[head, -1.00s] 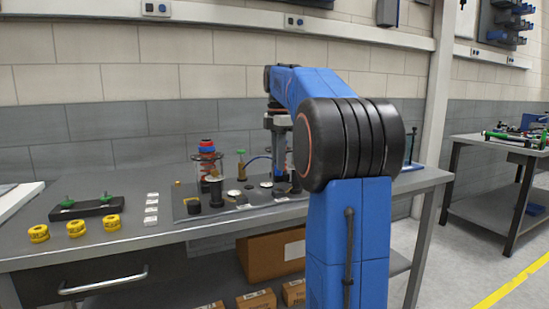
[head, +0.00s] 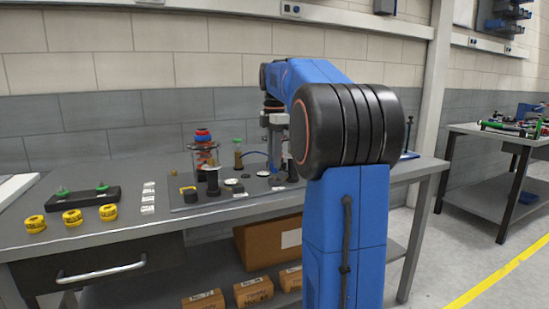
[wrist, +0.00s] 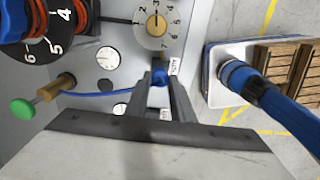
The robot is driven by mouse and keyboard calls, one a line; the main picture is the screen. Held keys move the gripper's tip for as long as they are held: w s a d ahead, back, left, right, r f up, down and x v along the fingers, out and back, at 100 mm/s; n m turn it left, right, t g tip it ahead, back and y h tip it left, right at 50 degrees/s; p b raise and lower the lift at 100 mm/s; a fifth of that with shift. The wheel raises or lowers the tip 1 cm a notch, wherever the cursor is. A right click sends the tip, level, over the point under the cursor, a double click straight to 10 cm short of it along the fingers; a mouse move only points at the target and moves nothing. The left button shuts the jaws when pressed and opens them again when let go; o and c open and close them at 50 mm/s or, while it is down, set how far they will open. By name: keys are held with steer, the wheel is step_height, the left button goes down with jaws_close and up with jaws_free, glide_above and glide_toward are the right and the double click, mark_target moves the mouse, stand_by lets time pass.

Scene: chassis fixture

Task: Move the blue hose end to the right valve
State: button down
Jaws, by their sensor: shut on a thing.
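My gripper (wrist: 161,90) is shut on the blue hose end (wrist: 160,76), which shows between the fingertips in the wrist view. The thin blue hose (wrist: 105,94) runs left from it toward a brass valve with a green knob (wrist: 25,109). In the head view this green-topped valve (head: 239,153) stands on the grey panel (head: 182,206), left of my gripper (head: 274,168). A short piece of the blue hose (head: 257,154) shows between them. My gripper is low over the panel's right part. I cannot make out the right valve; my arm covers part of that side.
A red-and-blue stack (head: 203,137) stands left of the green-topped valve. A numbered dial (wrist: 157,22) and a small gauge (wrist: 107,58) lie near my gripper. Yellow rolls (head: 72,217) lie far left.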

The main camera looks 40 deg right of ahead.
steer(key=shift+f, duration=0.15)
steer(key=shift+f, duration=0.8)
steer(key=shift+f, duration=0.3)
stand_by(1.0)
steer(key=c, duration=1.5)
jaws_free()
steer(key=shift+o, duration=0.2)
steer(key=shift+r, duration=3.5)
